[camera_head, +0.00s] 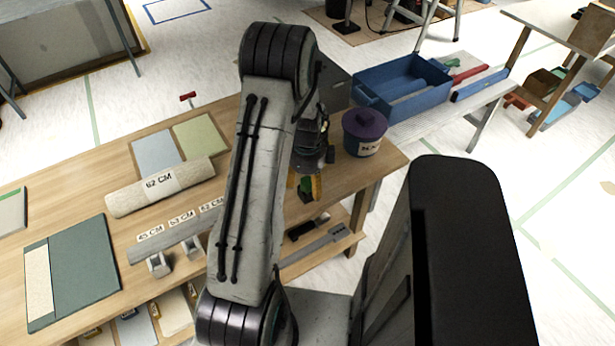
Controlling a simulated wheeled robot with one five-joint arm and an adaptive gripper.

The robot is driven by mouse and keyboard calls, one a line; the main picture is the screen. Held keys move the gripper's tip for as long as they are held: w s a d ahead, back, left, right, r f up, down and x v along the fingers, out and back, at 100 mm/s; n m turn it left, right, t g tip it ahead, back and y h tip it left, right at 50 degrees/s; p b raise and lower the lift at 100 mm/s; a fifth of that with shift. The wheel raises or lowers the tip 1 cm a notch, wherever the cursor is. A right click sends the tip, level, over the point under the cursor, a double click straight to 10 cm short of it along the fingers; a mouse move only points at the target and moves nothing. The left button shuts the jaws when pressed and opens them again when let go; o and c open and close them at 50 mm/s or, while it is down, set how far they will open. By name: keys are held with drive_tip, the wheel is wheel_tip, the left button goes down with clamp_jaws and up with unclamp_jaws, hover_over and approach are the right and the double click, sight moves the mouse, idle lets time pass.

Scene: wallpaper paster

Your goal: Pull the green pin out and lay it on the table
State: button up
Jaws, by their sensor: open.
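My gripper (309,160) is partly hidden behind my arm. It hangs over the right part of the wooden table, left of a purple-lidded pot, and its jaws are open. A small green and yellow thing (316,187) shows just below it, at the table's front edge. I cannot tell whether this is the green pin, or whether the gripper touches it. A grey rail (160,245) with labels 43 CM, 53 CM and 62 CM lies on the table (130,160), its right end hidden by my arm. No green pin shows clearly on it.
A paper roll (190,183) marked 62 CM lies behind the rail. The purple-lidded pot (365,130) stands near the right corner. A dark green board (85,270) lies at left. A blue tray (400,85) is beyond the table. Bare wood shows around the roll.

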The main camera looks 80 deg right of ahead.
drive_tip(key=shift+f, duration=0.15)
drive_tip(key=shift+c, duration=0.3)
clamp_jaws()
idle(0.8)
